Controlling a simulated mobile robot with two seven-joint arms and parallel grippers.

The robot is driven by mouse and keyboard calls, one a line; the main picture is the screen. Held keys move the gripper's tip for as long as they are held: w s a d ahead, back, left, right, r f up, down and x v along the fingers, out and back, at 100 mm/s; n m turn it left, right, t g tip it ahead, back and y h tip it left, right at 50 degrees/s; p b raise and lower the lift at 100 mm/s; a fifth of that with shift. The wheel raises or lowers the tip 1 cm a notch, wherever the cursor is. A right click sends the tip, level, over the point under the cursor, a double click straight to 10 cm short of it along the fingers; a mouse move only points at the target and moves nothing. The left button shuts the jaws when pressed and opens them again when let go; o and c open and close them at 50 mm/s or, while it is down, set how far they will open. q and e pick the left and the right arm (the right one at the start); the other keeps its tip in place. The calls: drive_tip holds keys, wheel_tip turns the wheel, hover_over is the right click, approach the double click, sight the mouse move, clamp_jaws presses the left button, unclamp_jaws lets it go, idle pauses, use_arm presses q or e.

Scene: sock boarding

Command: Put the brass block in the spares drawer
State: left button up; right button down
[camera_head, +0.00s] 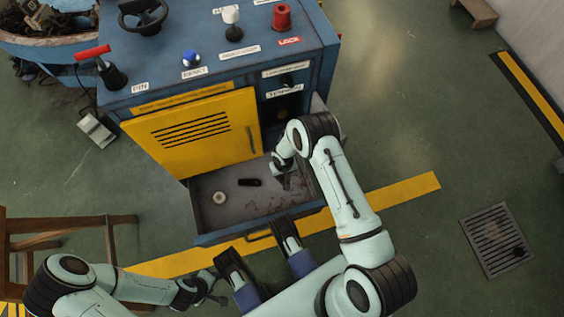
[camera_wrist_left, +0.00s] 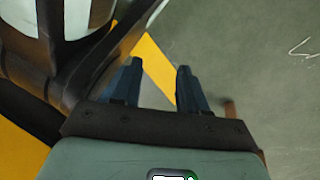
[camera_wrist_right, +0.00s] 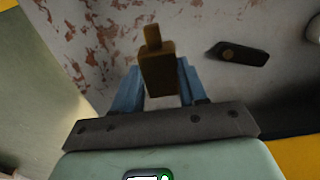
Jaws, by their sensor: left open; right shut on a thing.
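The brass block (camera_wrist_right: 157,72), a brown-gold piece with a narrower stub at its end, is between the two blue fingers of my right gripper (camera_wrist_right: 156,85) in the right wrist view. That gripper is shut on it. The open drawer's bare grey, rust-patched floor (camera_head: 240,208) lies below the yellow door. My right arm reaches over the drawer's right side in the head view, where the block itself is hidden. My left gripper (camera_wrist_left: 158,82) is open and empty over the floor, apart from the drawer.
The drawer holds a black oblong part (camera_head: 250,182) and a pale round part (camera_head: 219,198). The blue cabinet's yellow door (camera_head: 190,130) stands above it. A wooden chair (camera_head: 60,235) is at left, a floor grate (camera_head: 495,240) at right. Open floor lies right of the cabinet.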

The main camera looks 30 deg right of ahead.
sight(283, 180)
wheel_tip(283, 180, down, 6)
drive_tip(key=shift+f+b, duration=0.1)
drive_tip(key=shift+b, duration=0.9)
use_arm(q)
drive_tip(key=shift+g, duration=0.9)
drive_tip(key=s, duration=0.1)
drive_tip(key=s+f, duration=0.1)
drive_tip(key=s, duration=0.1)
drive_tip(key=s+f, duration=0.1)
drive_tip(key=s, duration=0.1)
drive_tip(key=shift+a+f, duration=0.2)
drive_tip(key=shift+a, duration=0.1)
use_arm(e)
drive_tip(key=shift+f, duration=0.35)
use_arm(q)
drive_tip(key=shift+w, duration=0.1)
use_arm(e)
drive_tip(key=shift+f, duration=0.1)
drive_tip(key=c, duration=0.6)
unclamp_jaws()
use_arm(q)
drive_tip(key=w+d+r+t+p, duration=0.1)
drive_tip(key=w+r+t+p, duration=0.2)
drive_tip(key=w, duration=0.5)
drive_tip(key=shift+p+v, duration=0.45)
drive_tip(key=shift+v, duration=0.4)
use_arm(e)
wheel_tip(283, 180, up, 12)
drive_tip(key=shift+r, duration=0.1)
